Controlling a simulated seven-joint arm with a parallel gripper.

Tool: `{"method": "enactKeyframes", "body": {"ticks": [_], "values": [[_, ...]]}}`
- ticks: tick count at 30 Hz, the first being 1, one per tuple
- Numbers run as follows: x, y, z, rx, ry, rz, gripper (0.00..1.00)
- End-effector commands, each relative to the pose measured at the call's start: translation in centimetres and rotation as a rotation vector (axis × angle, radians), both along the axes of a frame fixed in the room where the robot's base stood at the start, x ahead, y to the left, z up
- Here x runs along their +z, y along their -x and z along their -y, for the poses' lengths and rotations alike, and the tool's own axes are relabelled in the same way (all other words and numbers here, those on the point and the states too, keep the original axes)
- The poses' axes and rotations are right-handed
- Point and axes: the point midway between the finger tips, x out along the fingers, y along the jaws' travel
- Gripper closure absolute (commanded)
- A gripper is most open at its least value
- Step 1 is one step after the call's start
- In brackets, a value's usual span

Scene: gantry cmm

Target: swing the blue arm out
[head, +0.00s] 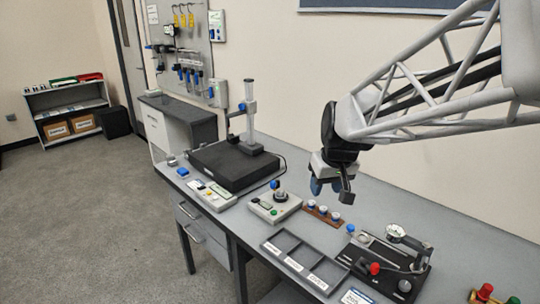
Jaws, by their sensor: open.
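My gripper (331,187) hangs open and empty above the back of the grey bench, fingers pointing down. One finger shows blue and the other dark. I cannot clearly make out a blue arm. A dark fixture (405,272) stands at the bench's right, with a round dial gauge (395,232) and a red knob (375,268). A small blue knob (350,228) shows at its left end; I cannot tell whether it belongs to a swinging arm. My gripper is above and to the left of this fixture, apart from it.
A grey compartment tray (278,262) lies left of the fixture. Behind it are a brown rack (323,214) with blue-topped pieces and a control box (274,207). A black-based stand (232,165) is further left. Red, green and brass parts (484,293) sit at the lower right.

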Motion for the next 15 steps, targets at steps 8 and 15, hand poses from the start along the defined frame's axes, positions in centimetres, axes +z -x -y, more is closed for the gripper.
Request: {"method": "enactKeyframes", "body": {"ticks": [8,15], "values": [[-1.6,-7.3,-1.9,0.069,-0.007,0.015,0.53],[-3.5,-13.3,-3.6,0.126,-0.012,0.034,0.53]]}}
